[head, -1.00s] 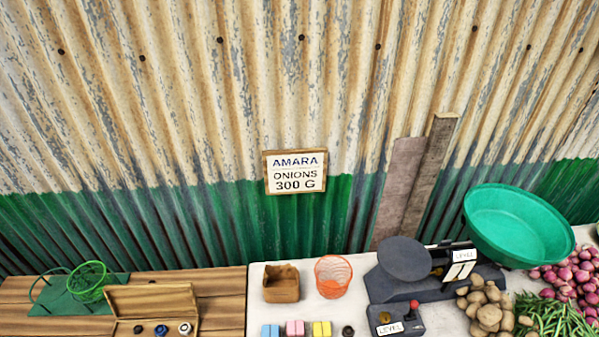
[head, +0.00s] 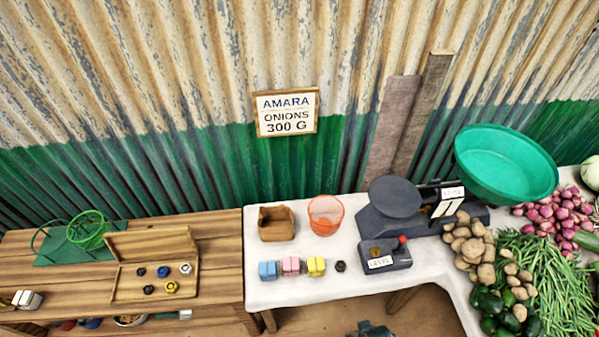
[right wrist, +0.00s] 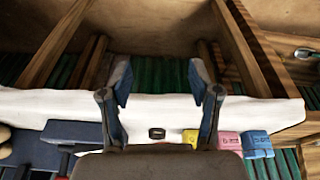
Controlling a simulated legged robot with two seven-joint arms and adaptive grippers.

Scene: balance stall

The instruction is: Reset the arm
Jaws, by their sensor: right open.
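My right gripper (right wrist: 160,82) is open and empty in the right wrist view, its two fingers apart, with the white-topped table (right wrist: 40,103) beyond them. A dark part at the bottom edge of the head view may be mine; I cannot be sure. My left gripper is not in view. The dark balance (head: 430,212) stands on the white table with a round plate (head: 394,197) on its left and a large green basin (head: 505,165) on its right. A dark box with a red knob (head: 403,239) and a LEVEL label stands in front of it.
Blue (head: 267,270), pink (head: 291,265) and yellow (head: 315,266) blocks and a black nut-like piece (head: 340,266) lie near the front edge. Behind are a brown box (head: 276,224) and an orange basket (head: 325,215). Potatoes (head: 470,242) and beans (head: 540,275) crowd the right.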

